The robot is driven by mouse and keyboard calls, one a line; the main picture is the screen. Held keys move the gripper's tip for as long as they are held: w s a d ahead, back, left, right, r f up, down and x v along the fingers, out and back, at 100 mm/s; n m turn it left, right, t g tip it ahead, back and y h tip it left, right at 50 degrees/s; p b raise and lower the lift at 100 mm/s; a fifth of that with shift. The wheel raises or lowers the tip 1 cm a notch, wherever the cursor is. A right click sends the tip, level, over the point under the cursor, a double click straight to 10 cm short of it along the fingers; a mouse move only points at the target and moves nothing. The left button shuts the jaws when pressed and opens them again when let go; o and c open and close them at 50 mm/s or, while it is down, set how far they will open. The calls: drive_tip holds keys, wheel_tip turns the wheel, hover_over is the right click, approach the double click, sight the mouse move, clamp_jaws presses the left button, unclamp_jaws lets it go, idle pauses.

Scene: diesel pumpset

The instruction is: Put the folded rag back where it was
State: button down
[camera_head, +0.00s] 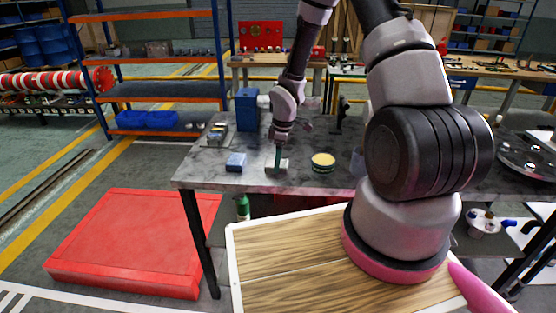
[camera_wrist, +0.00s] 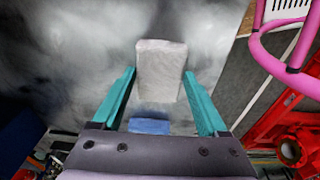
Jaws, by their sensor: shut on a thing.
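A pale grey, flat block-shaped piece, which looks like the folded rag (camera_head: 284,168), is at the front part of the grey tabletop (camera_head: 215,178). In the wrist view the rag (camera_wrist: 160,70) sits between the teal fingers of my gripper (camera_wrist: 160,75), with a fingertip against each side. My gripper (camera_head: 278,163) points down over the table and is shut on it. Whether the rag touches the tabletop or hangs just above it, I cannot tell. A blue block (camera_head: 236,162) lies left of it; it also shows in the wrist view (camera_wrist: 150,126).
A round tin with a yellow top (camera_head: 323,160) stands close to the right of the rag. A blue box (camera_head: 246,108) and a small tray of parts (camera_head: 217,134) stand farther back left. A red platform (camera_head: 135,240) is on the floor left of the table.

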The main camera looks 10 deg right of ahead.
unclamp_jaws()
drive_tip(key=shift+f, duration=0.15)
wheel_tip(320, 180, up, 12)
drive_tip(key=d+r, duration=0.1)
wheel_tip(320, 180, up, 18)
drive_tip(key=m+t+h, duration=0.2)
drive_tip(key=m+t, duration=0.1)
drive_tip(key=m, duration=0.5)
hover_over(282, 163)
drive_tip(key=s+d, duration=0.5)
drive_tip(key=s, duration=0.1)
drive_tip(key=s+a+r+m+t+y, duration=0.1)
drive_tip(key=s+r+m+t+y, duration=0.1)
drive_tip(key=s+r+m, duration=0.8)
drive_tip(key=s+r+t, duration=0.1)
drive_tip(key=s+r, duration=0.2)
drive_tip(key=s, duration=0.2)
drive_tip(key=shift+s+r+t+y, duration=0.15)
drive_tip(key=shift+s+t+y, duration=0.15)
drive_tip(key=shift+y, duration=0.1)
drive_tip(key=shift+w, duration=0.1)
